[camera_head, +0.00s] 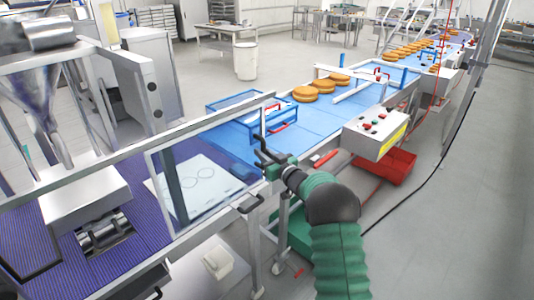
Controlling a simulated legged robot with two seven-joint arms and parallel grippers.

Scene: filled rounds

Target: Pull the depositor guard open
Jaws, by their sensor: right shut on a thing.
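The depositor guard (212,124) is a clear panel in a grey metal frame, at the centre left over the purple and blue belt. The depositor (85,195), with a steel hopper above it, stands at the left. My right gripper (264,150) is at the guard's right edge, beside its upright post. Its dark fingers are shut on the guard there; the exact part held is small and partly hidden by the fingers. A black handle (250,204) sits lower on the frame, below the gripper. My left gripper is not in view.
The blue belt (317,120) runs to the back right with several orange-brown rounds (313,90). A control box (375,133) with buttons stands right of my arm, above a red crate (385,165). Floor at the right is clear except for a black cable.

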